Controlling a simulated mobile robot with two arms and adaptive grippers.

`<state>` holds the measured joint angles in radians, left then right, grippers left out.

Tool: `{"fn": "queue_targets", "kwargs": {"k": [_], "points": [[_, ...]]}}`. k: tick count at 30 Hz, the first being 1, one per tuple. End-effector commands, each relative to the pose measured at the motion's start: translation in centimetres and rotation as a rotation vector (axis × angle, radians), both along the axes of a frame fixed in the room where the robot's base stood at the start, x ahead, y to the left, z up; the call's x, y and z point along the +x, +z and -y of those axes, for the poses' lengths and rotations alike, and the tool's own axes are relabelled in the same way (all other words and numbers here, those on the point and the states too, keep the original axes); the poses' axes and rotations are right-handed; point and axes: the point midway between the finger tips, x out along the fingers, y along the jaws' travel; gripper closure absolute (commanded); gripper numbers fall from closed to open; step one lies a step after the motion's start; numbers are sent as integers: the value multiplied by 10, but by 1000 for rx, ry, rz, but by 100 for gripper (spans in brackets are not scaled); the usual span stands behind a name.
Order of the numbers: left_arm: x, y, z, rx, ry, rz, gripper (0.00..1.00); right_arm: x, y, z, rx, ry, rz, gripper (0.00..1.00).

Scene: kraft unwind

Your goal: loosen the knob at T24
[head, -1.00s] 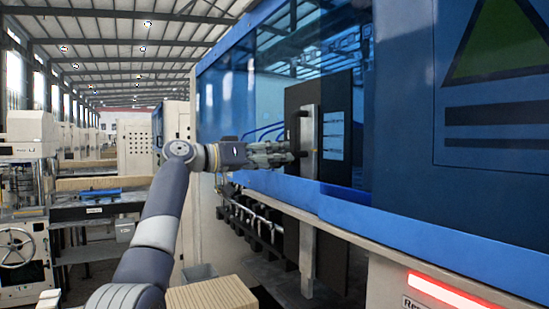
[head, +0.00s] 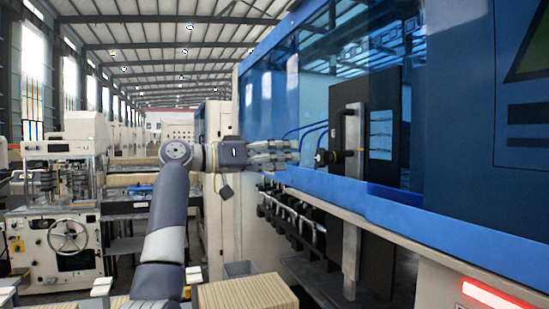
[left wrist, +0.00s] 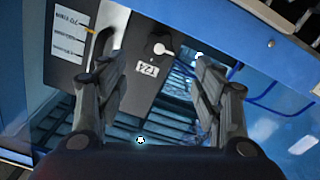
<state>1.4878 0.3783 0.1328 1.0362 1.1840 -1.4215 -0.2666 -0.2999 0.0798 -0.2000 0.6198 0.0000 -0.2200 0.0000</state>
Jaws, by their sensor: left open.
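A dark panel (head: 345,112) with a light vertical bar is on the blue machine. A small dark knob (head: 323,157) sticks out from it to the left. In the left wrist view the panel (left wrist: 130,103) carries a white T24 label (left wrist: 147,69). Just above the label is a dark round knob with a pale lever-like part (left wrist: 162,50). My left gripper (head: 298,152) is left of the knob, apart from it and empty. In the left wrist view its open fingers (left wrist: 156,62) stand on either side of the label and knob. My right gripper is not in view.
The machine's blue ledge (head: 400,208) runs below the panel. Blue hoses (left wrist: 265,100) hang behind glass beside it. A dark curved handle (left wrist: 103,45) is close to one finger in the left wrist view. A wooden block (head: 245,296) is low in front.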

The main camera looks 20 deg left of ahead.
Motion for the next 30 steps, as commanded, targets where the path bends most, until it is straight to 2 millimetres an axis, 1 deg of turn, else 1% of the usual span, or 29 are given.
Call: {"fn": "queue_targets", "kwargs": {"k": [1,3,9,14,15,16,19,20,22,23,24,25,26,27,29,30], "points": [[-4,0,-5,1,2,1,39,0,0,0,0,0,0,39],[-9,0,-9,1,1,0,39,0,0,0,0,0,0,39],[-14,0,-14,-1,0,-1,39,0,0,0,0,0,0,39],[-14,0,-14,0,0,0,39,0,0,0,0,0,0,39],[-14,0,-14,0,1,0,42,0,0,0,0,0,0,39],[-13,-1,-14,1,4,0,42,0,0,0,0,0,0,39],[-3,-4,-25,23,71,16,42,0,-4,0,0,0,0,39],[3,-5,-32,36,113,28,42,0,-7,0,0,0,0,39],[21,-8,-55,90,250,69,42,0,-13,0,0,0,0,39],[29,-9,-70,124,326,97,42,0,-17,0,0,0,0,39],[39,-8,-91,179,437,141,42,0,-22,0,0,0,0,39],[45,-6,-108,228,523,181,42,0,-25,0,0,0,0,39],[49,-2,-126,282,611,225,42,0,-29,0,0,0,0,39],[51,5,-148,362,725,291,42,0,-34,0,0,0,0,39],[49,18,-177,495,881,398,42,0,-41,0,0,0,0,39],[44,30,-191,591,977,478,42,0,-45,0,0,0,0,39]]}}
